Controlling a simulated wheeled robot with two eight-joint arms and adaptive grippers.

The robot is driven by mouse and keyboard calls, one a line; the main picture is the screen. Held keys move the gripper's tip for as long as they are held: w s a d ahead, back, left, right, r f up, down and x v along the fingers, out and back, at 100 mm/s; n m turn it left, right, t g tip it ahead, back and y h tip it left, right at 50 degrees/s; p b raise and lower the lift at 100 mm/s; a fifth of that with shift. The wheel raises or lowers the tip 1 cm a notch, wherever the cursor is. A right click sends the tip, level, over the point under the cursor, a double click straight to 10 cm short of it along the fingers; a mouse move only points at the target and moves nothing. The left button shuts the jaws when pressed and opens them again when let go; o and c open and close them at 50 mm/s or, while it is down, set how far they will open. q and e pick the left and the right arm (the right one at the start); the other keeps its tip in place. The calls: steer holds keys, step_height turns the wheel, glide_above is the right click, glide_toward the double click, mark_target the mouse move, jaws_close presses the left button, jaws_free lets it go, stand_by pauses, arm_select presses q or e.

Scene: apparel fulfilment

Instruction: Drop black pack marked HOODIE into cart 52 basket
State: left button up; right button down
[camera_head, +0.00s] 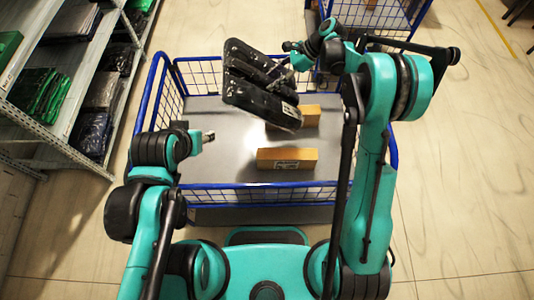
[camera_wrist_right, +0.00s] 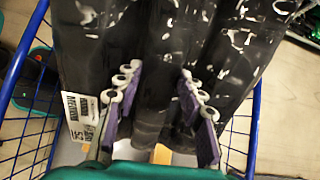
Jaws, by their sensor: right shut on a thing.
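A black shiny pack (camera_head: 262,84) hangs tilted above the blue wire basket cart (camera_head: 160,87). My right gripper (camera_head: 294,82) is shut on the pack's right side. In the right wrist view the pack (camera_wrist_right: 165,60) fills the upper middle between the fingers (camera_wrist_right: 158,100), with a white barcode label (camera_wrist_right: 82,110) at its left. I cannot read HOODIE on it or a number 52 on the cart. My left gripper (camera_head: 207,137) is over the left part of the basket, apart from the pack; its fingers are too small to judge.
Two brown boxes, one nearer (camera_head: 287,158) and one farther (camera_head: 308,116), lie on the basket's grey floor (camera_head: 215,160). The left part of that floor is clear. A shelf rack (camera_head: 50,128) with green and black packs stands at the left. Another blue cart (camera_head: 385,15) is behind.

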steer(key=shift+f+b, duration=0.5)
steer(key=shift+f, duration=0.8)
steer(key=c, duration=0.9)
jaws_free()
steer(key=shift+o, duration=0.2)
steer(key=v, duration=1.2)
